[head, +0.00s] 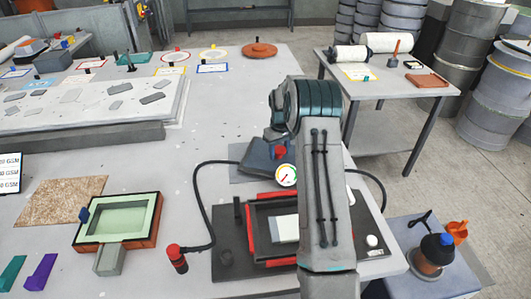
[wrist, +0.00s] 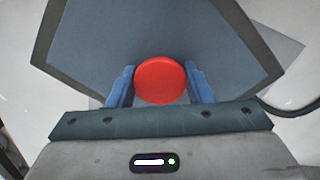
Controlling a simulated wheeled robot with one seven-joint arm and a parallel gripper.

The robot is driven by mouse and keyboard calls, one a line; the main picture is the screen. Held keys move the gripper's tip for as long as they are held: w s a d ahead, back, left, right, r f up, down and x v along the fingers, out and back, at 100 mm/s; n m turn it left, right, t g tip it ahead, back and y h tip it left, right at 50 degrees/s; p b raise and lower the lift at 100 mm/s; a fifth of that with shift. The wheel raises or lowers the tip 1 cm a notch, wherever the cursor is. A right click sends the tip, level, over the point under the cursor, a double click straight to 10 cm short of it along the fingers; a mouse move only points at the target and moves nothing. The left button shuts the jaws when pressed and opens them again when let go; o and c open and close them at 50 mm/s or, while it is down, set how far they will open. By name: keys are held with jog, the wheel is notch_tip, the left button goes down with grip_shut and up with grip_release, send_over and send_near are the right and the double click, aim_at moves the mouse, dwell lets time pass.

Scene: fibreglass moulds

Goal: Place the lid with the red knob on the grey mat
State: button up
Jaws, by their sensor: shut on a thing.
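The lid (head: 258,158) is a dark blue-grey plate with a darker rim, which the wrist view also shows (wrist: 110,35). Its round red knob (head: 280,152) sits between my fingers in the wrist view (wrist: 160,82). My gripper (wrist: 160,72) is shut on this knob, one blue finger on each side. The grey mat (head: 238,178) lies on the table under the lid, and its corner shows past the lid in the wrist view (wrist: 288,48). The lid is turned relative to the mat. I cannot tell whether it touches the mat. My arm hides the lid's right part in the head view.
A pressure gauge (head: 287,175) stands just in front of the lid. Nearer is a dark mould box with red clamps (head: 249,232), partly behind my arm. A black hose (head: 204,205) loops at the left. A green-lined mould (head: 148,233) lies farther left. Bare table lies behind the lid.

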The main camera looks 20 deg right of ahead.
aim_at(266, 158)
jog(key=a, duration=0.2)
jog(key=w+a+p, duration=0.1)
jog(key=a, duration=0.2)
jog(key=shift+a+r, duration=0.1)
jog(key=shift+f+p, duration=0.4)
jog(key=shift+f, duration=0.25)
jog(key=shift+d+f, duration=0.25)
jog(key=shift+d, duration=0.1)
jog(key=shift+a, duration=0.1)
jog(key=o, duration=1.3)
jog(key=shift+f, duration=0.15)
